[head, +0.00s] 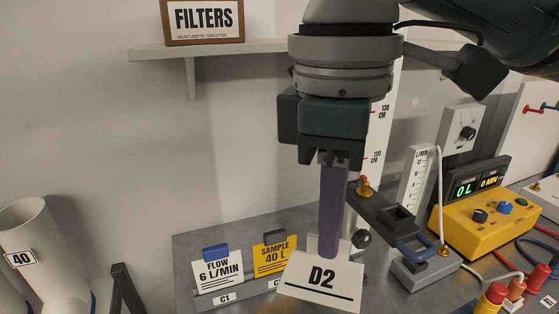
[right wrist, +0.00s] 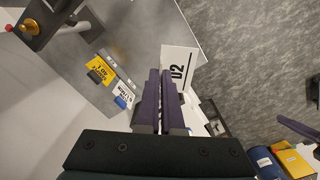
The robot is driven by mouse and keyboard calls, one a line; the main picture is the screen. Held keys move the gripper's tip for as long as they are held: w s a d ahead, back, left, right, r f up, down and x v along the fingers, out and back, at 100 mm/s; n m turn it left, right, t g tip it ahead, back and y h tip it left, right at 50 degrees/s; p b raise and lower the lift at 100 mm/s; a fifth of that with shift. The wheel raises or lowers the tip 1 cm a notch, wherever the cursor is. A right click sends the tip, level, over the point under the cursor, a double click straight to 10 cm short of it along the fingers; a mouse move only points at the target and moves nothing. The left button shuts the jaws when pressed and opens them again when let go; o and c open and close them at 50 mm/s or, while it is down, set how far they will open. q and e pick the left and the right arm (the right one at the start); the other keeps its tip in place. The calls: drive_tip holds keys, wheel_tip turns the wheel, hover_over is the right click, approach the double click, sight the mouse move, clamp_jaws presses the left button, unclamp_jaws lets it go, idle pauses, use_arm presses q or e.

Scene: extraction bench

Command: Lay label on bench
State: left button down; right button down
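A FLOW card (head: 217,272) and a yellow SAMPLE card (head: 274,258) stand in a holder left of the label. A flowmeter (head: 415,185) and a yellow pump (head: 478,215) stand right.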

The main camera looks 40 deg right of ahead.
drive_tip(key=w+f+n+b, duration=0.1)
drive_tip(key=f+n+b, duration=0.1)
drive_tip(key=f+b, duration=0.6)
drive_tip(key=w+d+f+n+b, duration=0.1)
drive_tip(key=f+n+b, duration=0.2)
drive_tip(key=f+b, duration=0.6)
drive_tip(key=w+f+n+b, duration=0.1)
drive_tip(key=f+n+b, duration=0.2)
drive_tip(key=f+b, duration=0.5)
drive_tip(key=shift+w+d+f, duration=0.1)
drive_tip(key=shift+w+f, duration=0.1)
drive_tip(key=shift+f, duration=0.95)
drive_tip(key=shift+w+d+f, duration=0.1)
drive_tip(key=shift+w+f, duration=0.1)
drive_tip(key=shift+f, duration=0.95)
wheel_tip(320, 180, down, 5)
drive_tip(key=shift+f+b, duration=0.1)
drive_tip(key=shift+b, duration=0.6)
drive_tip(key=c, duration=1.1)
unclamp_jaws()
